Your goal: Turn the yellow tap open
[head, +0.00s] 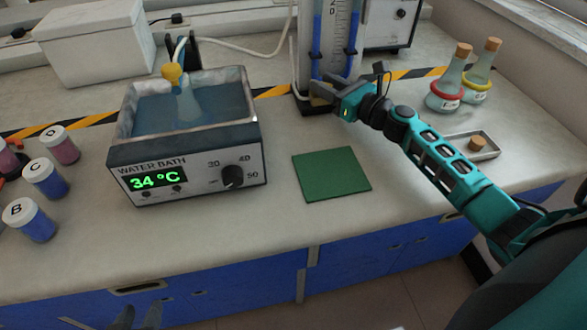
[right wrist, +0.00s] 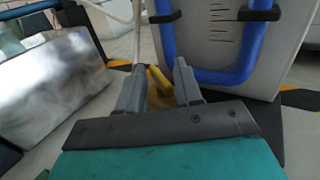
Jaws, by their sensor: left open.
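The yellow tap (right wrist: 157,88) shows in the right wrist view between the two grey fingers of my right gripper (right wrist: 157,82), low in front of the blue-tubed panel (right wrist: 203,50). The fingers stand apart on either side of it; I cannot tell whether either one touches it. In the head view my right gripper (head: 312,91) reaches the foot of the panel (head: 340,42), and the tap is mostly hidden behind it. My left gripper (head: 138,317) is open and empty at the bottom edge of the head view, below the bench front.
A water bath (head: 190,158) reading 34 °C holds a flask with a yellow top (head: 172,75). A green mat (head: 331,174) lies to its right. Lidded jars (head: 45,177) stand at left. Two corked flasks (head: 447,88) and a small tray (head: 487,150) are beyond my right arm.

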